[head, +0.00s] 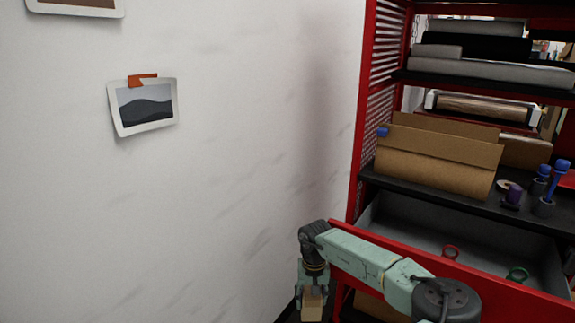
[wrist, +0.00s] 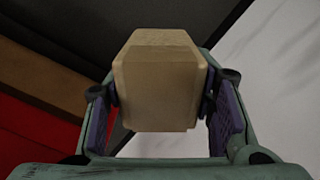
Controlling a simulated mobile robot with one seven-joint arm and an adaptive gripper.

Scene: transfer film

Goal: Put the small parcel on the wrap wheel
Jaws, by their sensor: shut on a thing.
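The small parcel (wrist: 158,82) is a tan box with bevelled edges. It sits between the two fingers of my gripper (wrist: 160,108), which is shut on it. In the head view the parcel (head: 312,306) hangs below my gripper (head: 312,289), low in the picture, beside the white wall and left of the red shelf unit. I cannot make out a wrap wheel in either view.
A red shelf unit (head: 365,110) stands at the right, with an open cardboard box (head: 435,165) on its black shelf. A red-fronted drawer (head: 500,285) is pulled out behind my arm and holds a red ring and a green ring. A white wall fills the left.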

